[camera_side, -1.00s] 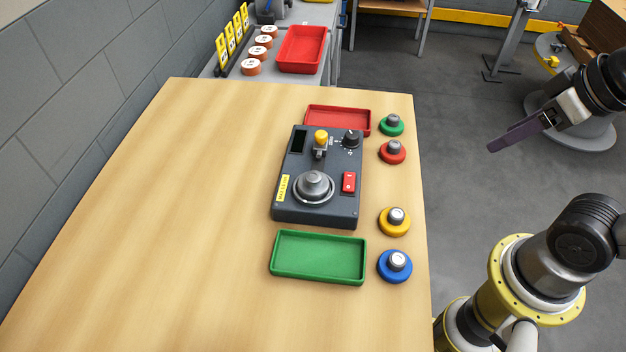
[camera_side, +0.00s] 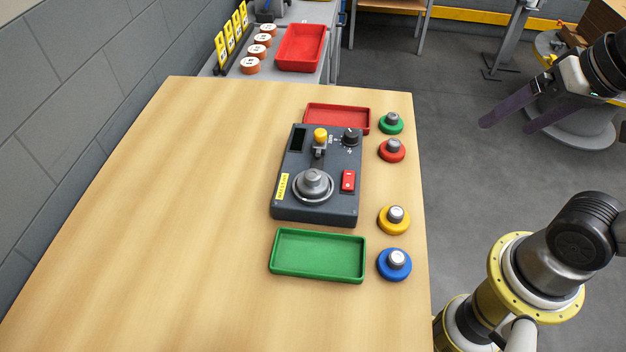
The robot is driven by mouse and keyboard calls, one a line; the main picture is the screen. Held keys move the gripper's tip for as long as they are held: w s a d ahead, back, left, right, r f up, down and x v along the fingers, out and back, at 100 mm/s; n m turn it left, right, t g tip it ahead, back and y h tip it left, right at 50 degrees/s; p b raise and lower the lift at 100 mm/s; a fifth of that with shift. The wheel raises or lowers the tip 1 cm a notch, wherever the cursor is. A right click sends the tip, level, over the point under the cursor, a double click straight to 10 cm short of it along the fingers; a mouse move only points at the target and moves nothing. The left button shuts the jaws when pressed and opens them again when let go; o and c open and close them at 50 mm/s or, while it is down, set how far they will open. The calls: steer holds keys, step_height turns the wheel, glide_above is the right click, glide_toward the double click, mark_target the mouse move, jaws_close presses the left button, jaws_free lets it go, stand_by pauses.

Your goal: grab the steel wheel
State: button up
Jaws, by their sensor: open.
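A round silver steel part (camera_side: 313,184), the only large wheel-like steel piece I see, sits on the front half of a dark grey control box (camera_side: 328,208) on the table. It has a stepped, domed top and a wider round rim. My gripper (camera_side: 506,126) is at the upper right, past the table's right edge and well apart from the steel part. Its two long purple fingers are spread, with nothing between them.
The box carries a yellow-topped lever (camera_side: 320,136), black knob (camera_side: 351,137) and red switch (camera_side: 348,181). A red tray (camera_side: 337,118) lies behind it, a green tray (camera_side: 318,256) in front. Several coloured discs, including a blue one (camera_side: 394,267), line the right. The table's left is clear.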

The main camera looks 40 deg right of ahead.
steer(key=w+a+r+m, duration=0.1)
steer(key=w+r+m, duration=0.3)
steer(key=r+m, duration=0.15)
steer(key=m+g, duration=0.5)
steer(key=m, duration=0.3)
glide_above(312, 175)
step_height(312, 175, down, 6)
step_height(312, 175, down, 8)
steer(key=shift+d+r, duration=0.1)
steer(key=shift+d, duration=0.05)
steer(key=shift+f, duration=3)
